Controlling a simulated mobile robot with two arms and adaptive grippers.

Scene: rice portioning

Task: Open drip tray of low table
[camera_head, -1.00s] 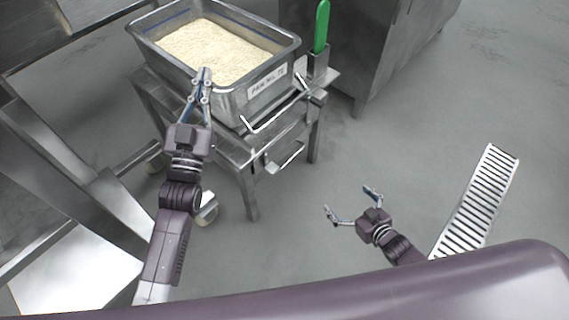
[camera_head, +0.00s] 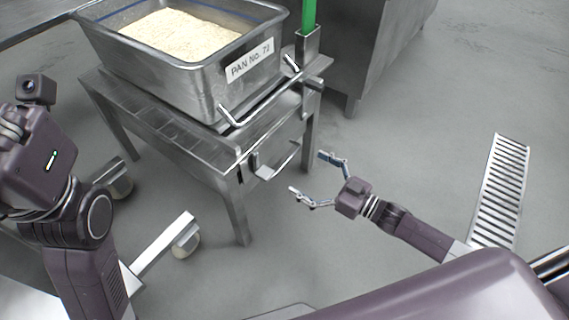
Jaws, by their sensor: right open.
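The low metal table (camera_head: 160,140) stands left of centre. Below its top, a U-shaped handle (camera_head: 277,169) sticks out of the front, apparently the drip tray's; the tray itself is mostly hidden under the tabletop, and I see no clear gap. My right gripper (camera_head: 306,176) is open and empty, its fingers pointing toward the table, just right of the handle and apart from it in the picture. My left arm is large at the left edge. Only its wrist side shows; its fingers are out of sight.
A steel pan of rice (camera_head: 240,82), labelled PAN No. 72, sits on the table, with a bar along the front. A green-handled tool (camera_head: 309,18) stands in a holder at the table's right corner. A floor grate (camera_head: 501,190) lies at right. The floor between is clear.

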